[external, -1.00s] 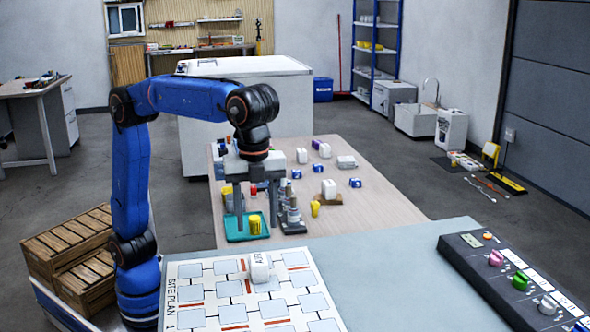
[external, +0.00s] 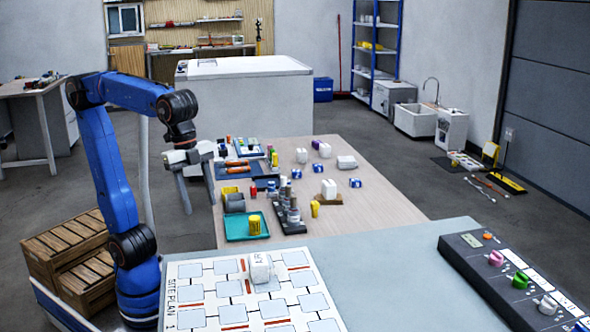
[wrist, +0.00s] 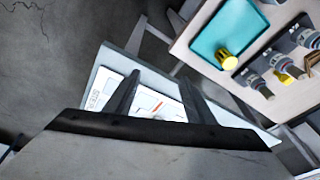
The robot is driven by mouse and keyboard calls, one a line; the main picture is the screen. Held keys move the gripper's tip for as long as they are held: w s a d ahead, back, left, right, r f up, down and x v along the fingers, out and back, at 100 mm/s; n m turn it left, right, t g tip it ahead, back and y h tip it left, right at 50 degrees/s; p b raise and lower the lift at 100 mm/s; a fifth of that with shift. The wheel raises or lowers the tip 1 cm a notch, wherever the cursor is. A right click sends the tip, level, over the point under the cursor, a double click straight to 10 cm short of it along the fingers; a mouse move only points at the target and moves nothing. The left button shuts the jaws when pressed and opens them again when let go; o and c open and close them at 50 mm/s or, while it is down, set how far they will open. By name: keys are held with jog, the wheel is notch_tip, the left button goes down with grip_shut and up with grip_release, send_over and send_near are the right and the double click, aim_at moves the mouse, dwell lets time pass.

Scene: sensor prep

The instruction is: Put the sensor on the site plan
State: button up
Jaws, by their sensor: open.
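The site plan (external: 225,268) is a white board with grey-blue squares and red bars, lying on the near grey-blue table. A small white block-like device (external: 260,268), which looks like the sensor, stands on its upper middle part. My gripper (external: 198,197) is open and empty. It hangs in the air left of the wooden table, above and behind the site plan. In the wrist view my gripper (wrist: 159,82) has its two fingers apart, with part of the site plan (wrist: 106,88) showing behind them. The white device cannot be made out in that view.
The wooden table (external: 385,205) holds a teal tray (external: 235,235) with a yellow cup (external: 254,225), a dark rack of bottles (external: 290,222) and several white and blue pieces. A dark control panel (external: 510,280) lies at right. The near table's middle is clear.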

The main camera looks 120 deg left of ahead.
jog(key=s+a+f+n+t, duration=0.2)
jog(key=s+f+n, duration=0.2)
jog(key=s+f, duration=1.1)
jog(key=s, duration=0.3)
jog(key=shift+s+a+f, duration=0.2)
jog(key=shift+s, duration=0.2)
